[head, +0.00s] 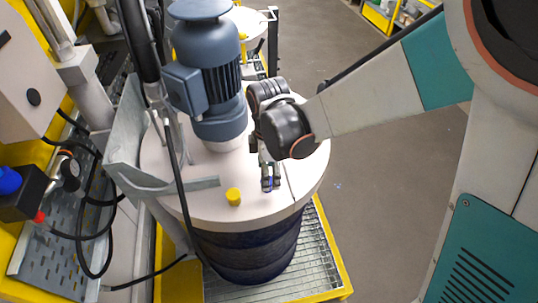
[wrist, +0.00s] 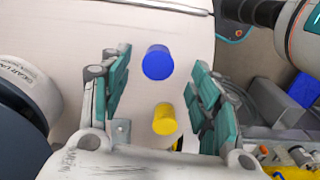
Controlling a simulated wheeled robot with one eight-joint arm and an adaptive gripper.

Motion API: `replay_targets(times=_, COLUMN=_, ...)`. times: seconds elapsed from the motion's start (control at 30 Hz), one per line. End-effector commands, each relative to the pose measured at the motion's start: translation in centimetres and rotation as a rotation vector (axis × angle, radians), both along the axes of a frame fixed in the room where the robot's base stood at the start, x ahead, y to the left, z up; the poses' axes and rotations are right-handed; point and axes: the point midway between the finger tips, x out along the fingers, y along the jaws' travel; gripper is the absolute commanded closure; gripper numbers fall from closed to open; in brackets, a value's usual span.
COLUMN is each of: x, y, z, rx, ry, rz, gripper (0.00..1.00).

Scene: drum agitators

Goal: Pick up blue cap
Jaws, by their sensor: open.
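The blue cap (wrist: 158,62) is a short blue cylinder on the pale drum lid (head: 215,207). In the wrist view it shows between the teal-padded fingers, towards their far ends. In the head view the fingers and wrist mostly hide it; only a thin bluish sliver shows between the fingers. My gripper (head: 270,182) is open over the lid, with a finger on each side in the wrist view (wrist: 160,92). I see clear space between the pads and the cap. I cannot tell the gripper's exact height above the lid.
A yellow cap (head: 233,196) stands on the lid left of my gripper; in the wrist view it is below the blue cap (wrist: 165,118). A grey-blue motor (head: 205,75) rises from the lid behind. A grey bracket (head: 140,180) and hanging cables are at left. Open floor (head: 390,180) is at right.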

Motion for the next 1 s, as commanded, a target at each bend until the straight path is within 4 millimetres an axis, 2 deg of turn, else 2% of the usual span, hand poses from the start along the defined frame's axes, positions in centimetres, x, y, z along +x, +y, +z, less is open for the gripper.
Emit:
replay_targets(times=0.33, x=0.1, y=0.4, z=-4.5, rx=0.0, ry=0.0, rz=0.0, gripper=0.43)
replay_targets(times=0.6, x=0.1, y=0.4, z=-4.9, rx=0.0, ry=0.0, rz=0.0, gripper=0.43)
replay_targets(times=0.63, x=0.1, y=0.4, z=-4.9, rx=0.0, ry=0.0, rz=0.0, gripper=0.46)
replay_targets(times=0.8, x=0.1, y=0.4, z=-4.9, rx=0.0, ry=0.0, rz=0.0, gripper=0.79)
replay_targets(times=1.0, x=0.1, y=0.4, z=-4.9, rx=0.0, ry=0.0, rz=0.0, gripper=0.8)
